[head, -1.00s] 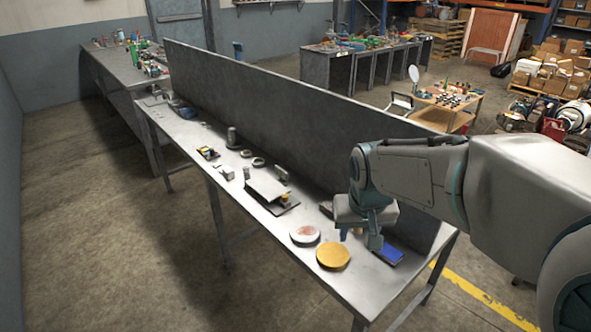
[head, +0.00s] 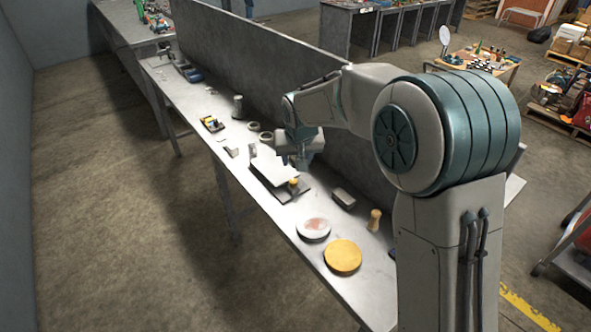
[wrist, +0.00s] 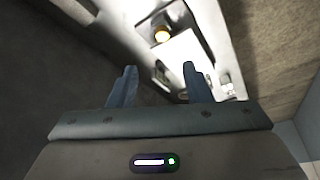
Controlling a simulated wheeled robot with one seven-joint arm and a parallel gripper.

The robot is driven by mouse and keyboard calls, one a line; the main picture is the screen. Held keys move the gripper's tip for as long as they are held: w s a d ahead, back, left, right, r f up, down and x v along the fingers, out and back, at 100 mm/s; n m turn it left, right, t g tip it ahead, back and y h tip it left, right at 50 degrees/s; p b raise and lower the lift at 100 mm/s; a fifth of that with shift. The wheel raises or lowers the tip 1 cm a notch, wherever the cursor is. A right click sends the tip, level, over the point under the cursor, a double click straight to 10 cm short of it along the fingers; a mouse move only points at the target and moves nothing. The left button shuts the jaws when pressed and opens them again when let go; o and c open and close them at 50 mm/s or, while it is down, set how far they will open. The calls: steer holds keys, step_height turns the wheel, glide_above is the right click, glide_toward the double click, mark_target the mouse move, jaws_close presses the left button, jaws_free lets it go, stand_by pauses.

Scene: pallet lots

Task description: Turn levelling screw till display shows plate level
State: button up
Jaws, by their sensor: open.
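The pale tilting plate (head: 268,171) sits over a dark base on the metal bench. A yellow-topped knob (head: 293,185), which looks like the levelling screw, stands at its near right corner. The wrist view shows the yellow knob (wrist: 161,36) and the pale plate (wrist: 188,50) beyond my fingers. My gripper (head: 302,163) is open and empty, above and beside the plate's right side, apart from the knob. Its two fingers (wrist: 159,76) show spread in the wrist view. A small upright block (head: 252,150) stands behind the plate; I cannot tell if it is the display, and no reading is legible.
A tall grey panel (head: 235,55) runs along the bench's back, close to my arm. A white dish (head: 313,229), a yellow disc (head: 343,256), a wooden peg (head: 374,220) and a grey block (head: 344,198) lie nearer. Rings (head: 266,136) and a dark cylinder (head: 238,107) stand farther along.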

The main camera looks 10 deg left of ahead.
mark_target(293, 181)
steer(key=p+x, duration=0.1)
steer(key=x, duration=1.2)
steer(key=shift+s+a+f+p, duration=0.1)
steer(key=shift+s+a+p, duration=0.05)
steer(key=shift+p, duration=0.15)
jaws_close()
